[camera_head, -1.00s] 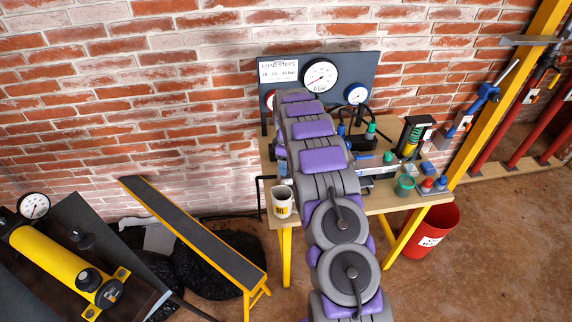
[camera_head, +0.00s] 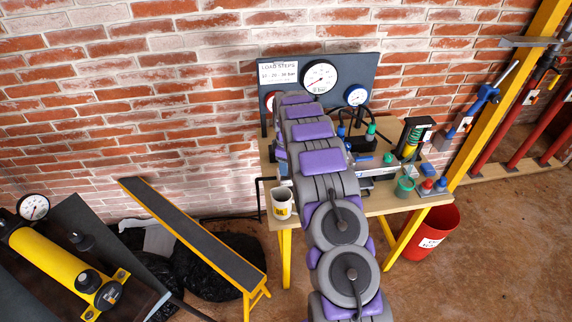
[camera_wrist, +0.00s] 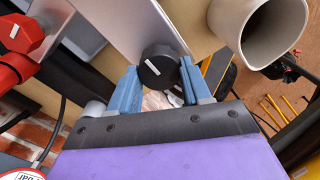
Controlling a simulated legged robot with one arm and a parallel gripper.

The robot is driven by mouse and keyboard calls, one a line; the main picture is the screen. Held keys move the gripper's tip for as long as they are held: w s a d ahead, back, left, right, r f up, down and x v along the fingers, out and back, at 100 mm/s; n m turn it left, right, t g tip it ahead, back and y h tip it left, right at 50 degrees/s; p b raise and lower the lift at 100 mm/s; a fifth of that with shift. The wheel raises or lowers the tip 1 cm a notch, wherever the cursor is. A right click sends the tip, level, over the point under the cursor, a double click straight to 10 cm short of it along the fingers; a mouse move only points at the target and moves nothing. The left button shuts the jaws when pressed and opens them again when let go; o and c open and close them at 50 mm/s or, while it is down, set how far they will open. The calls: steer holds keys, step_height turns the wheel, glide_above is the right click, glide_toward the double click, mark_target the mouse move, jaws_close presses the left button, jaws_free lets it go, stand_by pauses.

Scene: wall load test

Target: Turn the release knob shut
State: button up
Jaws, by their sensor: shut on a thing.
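The release knob (camera_wrist: 159,66) is a black, faceted knob with a short white mark, set at the end of a grey metal body (camera_wrist: 130,25) in the wrist view. My gripper (camera_wrist: 160,76) has its blue fingers on either side of the knob and is shut on it. In the head view my own arm hides the knob and the gripper. The large round gauge (camera_head: 320,76) on the dark panel shows above the arm, with its needle pointing to the lower left.
A cream mug (camera_head: 282,204) stands at the bench's left edge and shows close to the gripper in the wrist view (camera_wrist: 248,38). Several tools and a green cup (camera_head: 405,186) crowd the bench's right side. A red bucket (camera_head: 436,228) stands on the floor. A narrow yellow-legged bench (camera_head: 195,232) stands left.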

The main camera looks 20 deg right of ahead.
steer(key=shift+m+p, duration=0.3)
steer(key=shift+p, duration=0.05)
steer(key=m+p, duration=0.3)
steer(key=shift+r+m, duration=0.1)
steer(key=shift+m, duration=0.2)
steer(key=m+p, duration=0.3)
steer(key=m, duration=0.1)
steer(key=shift+d+m, duration=0.1)
steer(key=shift+m, duration=0.2)
steer(key=m+p, duration=0.2)
steer(key=m, duration=0.2)
steer(key=shift+s+m, duration=0.1)
steer(key=shift+m, duration=0.2)
steer(key=shift+m+p, duration=1.2)
steer(key=shift+m, duration=1)
steer(key=o, duration=1)
steer(key=shift+o, duration=0.2)
